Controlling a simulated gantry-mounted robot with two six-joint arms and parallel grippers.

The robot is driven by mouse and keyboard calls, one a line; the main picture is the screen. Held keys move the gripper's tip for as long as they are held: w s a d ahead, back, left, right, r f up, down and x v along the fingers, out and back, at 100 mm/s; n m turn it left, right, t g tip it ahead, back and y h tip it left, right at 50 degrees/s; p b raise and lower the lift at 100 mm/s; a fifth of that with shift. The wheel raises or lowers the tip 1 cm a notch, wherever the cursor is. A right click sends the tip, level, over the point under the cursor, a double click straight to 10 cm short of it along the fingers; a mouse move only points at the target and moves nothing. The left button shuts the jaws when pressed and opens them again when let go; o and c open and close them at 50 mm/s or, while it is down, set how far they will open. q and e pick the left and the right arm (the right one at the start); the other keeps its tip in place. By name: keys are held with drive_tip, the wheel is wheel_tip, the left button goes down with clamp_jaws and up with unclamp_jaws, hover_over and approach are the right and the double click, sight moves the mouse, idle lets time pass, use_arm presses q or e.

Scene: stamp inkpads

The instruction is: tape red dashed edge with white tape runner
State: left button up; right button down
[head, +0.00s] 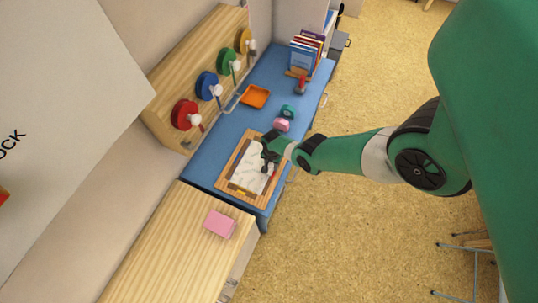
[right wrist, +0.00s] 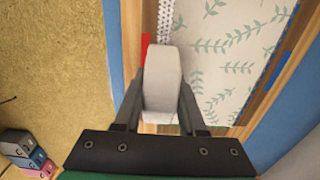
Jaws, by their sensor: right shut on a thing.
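My right gripper (head: 270,155) is over the sheet in the wooden tray. In the right wrist view it is shut on a white tape runner (right wrist: 163,85), held between its two dark fingers. The leaf-patterned sheet (right wrist: 235,60) lies to the right of the runner; it also shows in the head view (head: 250,178). A white dotted strip (right wrist: 165,18) runs along the sheet's edge just beyond the runner's tip. A red mark (right wrist: 145,45) shows on the wood beside it. The runner hides the edge beneath it, so contact cannot be told. My left gripper is not in view.
The wooden tray (head: 226,172) sits on the blue table (head: 227,127). A pink dispenser (head: 281,125) and a green one (head: 288,111) stand beyond it. An orange tray (head: 255,96) and books (head: 304,52) are farther back. A pink block (head: 219,224) is on the near wooden top.

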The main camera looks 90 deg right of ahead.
drive_tip(key=shift+s+d, duration=0.1)
drive_tip(key=shift+d, duration=0.15)
drive_tip(key=shift+s+d+b, duration=0.3)
drive_tip(key=shift+d, duration=0.5)
drive_tip(key=shift+s+d+b, duration=0.3)
drive_tip(key=shift+d, duration=0.5)
drive_tip(key=shift+s+d+f+b, duration=0.1)
drive_tip(key=shift+s+d+b, duration=0.2)
drive_tip(key=shift+d, duration=0.4)
drive_tip(key=shift+s+d+b, duration=0.2)
drive_tip(key=shift+d+b, duration=0.2)
drive_tip(key=shift+d, duration=0.3)
drive_tip(key=shift+s+d, duration=0.1)
drive_tip(key=shift+d, duration=0.15)
drive_tip(key=shift+s+d+b, duration=0.3)
drive_tip(key=shift+d+b, duration=0.25)
drive_tip(key=shift+d, duration=0.25)
drive_tip(key=shift+s+d+b, duration=0.3)
drive_tip(key=shift+d+b, duration=0.2)
drive_tip(key=shift+d, duration=0.3)
drive_tip(key=shift+r, duration=0.2)
